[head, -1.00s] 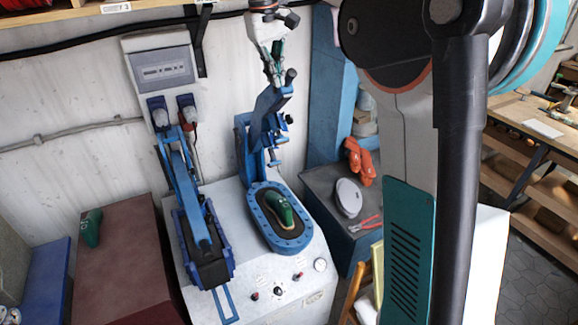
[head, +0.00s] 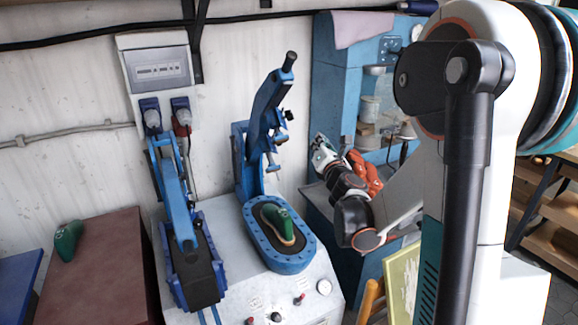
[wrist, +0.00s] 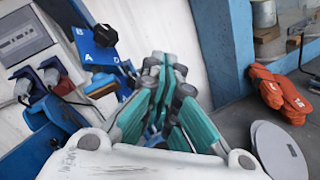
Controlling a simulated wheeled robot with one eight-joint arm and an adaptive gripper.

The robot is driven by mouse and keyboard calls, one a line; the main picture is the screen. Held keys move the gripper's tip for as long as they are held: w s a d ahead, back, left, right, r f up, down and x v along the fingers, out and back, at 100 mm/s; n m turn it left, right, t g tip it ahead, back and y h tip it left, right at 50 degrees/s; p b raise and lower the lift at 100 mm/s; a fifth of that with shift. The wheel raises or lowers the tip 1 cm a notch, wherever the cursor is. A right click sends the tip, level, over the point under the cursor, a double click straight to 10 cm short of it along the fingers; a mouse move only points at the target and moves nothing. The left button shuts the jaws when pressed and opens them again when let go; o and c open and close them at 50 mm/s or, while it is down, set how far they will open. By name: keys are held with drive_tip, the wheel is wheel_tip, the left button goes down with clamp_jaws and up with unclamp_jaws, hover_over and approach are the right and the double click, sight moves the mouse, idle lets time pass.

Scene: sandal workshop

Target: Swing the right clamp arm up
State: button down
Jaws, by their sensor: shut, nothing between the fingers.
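The right clamp arm (head: 268,108) is blue with a black handle (head: 291,60). It stands raised and tilted above the back of the right blue oval bed (head: 305,262), which holds a green shoe form (head: 278,222). My gripper (head: 322,142) is shut and empty, to the right of the raised arm and apart from it in the head view. In the wrist view my gripper (wrist: 160,85) has its green-sided fingers together, with blue parts behind them. The left clamp arm (head: 178,190) lies low over the left bed (head: 190,270).
The white press top (head: 235,262) has knobs and a gauge (head: 324,287) at its front. Orange gloves (head: 366,172) lie on the dark bench to the right, beside a blue cabinet (head: 335,80). A maroon cabinet (head: 110,265) stands at left.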

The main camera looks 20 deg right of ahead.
drive_tip(key=s+a+f+n+y+b, duration=0.2)
drive_tip(key=s+a+f+n+y, duration=0.35)
drive_tip(key=f+n, duration=0.35)
drive_tip(key=w+a+r+n+b, duration=0.1)
drive_tip(key=w+r, duration=0.3)
drive_tip(key=w, duration=0.8)
drive_tip(key=shift+w+b, duration=0.15)
drive_tip(key=shift+b, duration=0.15)
